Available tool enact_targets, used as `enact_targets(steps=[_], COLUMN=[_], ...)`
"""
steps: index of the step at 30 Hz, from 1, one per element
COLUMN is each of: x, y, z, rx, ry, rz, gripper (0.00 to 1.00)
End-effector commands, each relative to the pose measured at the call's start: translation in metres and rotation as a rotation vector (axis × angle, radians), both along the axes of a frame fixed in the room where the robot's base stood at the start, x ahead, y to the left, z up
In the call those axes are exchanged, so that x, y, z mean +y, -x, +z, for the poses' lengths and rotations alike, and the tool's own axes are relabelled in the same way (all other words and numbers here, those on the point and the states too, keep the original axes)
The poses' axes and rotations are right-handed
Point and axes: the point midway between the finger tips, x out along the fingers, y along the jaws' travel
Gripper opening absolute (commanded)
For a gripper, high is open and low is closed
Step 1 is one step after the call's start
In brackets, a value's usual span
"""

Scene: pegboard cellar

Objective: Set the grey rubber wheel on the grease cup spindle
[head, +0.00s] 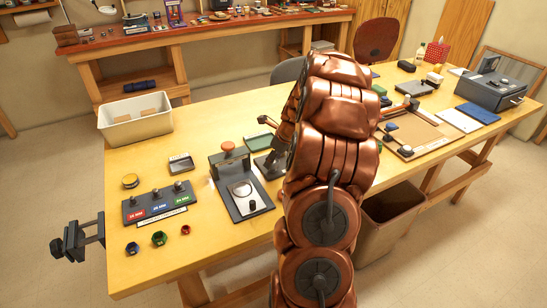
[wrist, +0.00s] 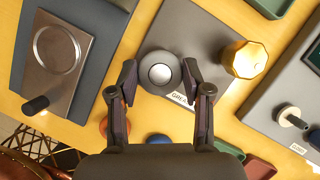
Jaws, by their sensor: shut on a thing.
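In the wrist view my gripper (wrist: 160,73) is shut on the grey rubber wheel (wrist: 146,62), a dark grey ring around a lighter round centre, with one finger on each side. The wheel is over a grey base plate (wrist: 188,30) with a partly covered label that begins "GREA". A gold faceted cup (wrist: 250,60) stands at the plate's right side. No spindle shows there; the wheel and fingers cover part of the plate, and I cannot tell whether the wheel touches anything below. In the head view my arm hides the wheel and most of the gripper.
Left of the plate is a dark stand (head: 240,186) with a round recess and a black knob (wrist: 35,105). Right of it, a grey board carries a pale wheel on a peg (wrist: 290,117). A colour-labelled block (head: 158,203) and a cream bin (head: 135,120) stand further left.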

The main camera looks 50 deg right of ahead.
Motion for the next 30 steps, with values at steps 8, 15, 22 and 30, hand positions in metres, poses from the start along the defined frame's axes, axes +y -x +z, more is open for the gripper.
enact_targets(steps=[8, 15, 22, 30], x=[-0.0001, 0.0000, -0.0002, -0.0003], y=[0.0000, 0.0000, 0.0000, 0.0000], z=[-0.0004, -0.0007, -0.0035, -0.0082], rx=[0.000, 0.000, 0.000, 0.000], ry=[0.000, 0.000, 0.001, 0.001], rz=[0.000, 0.000, 0.000, 0.000], gripper=[0.09, 0.09, 0.09, 0.09])
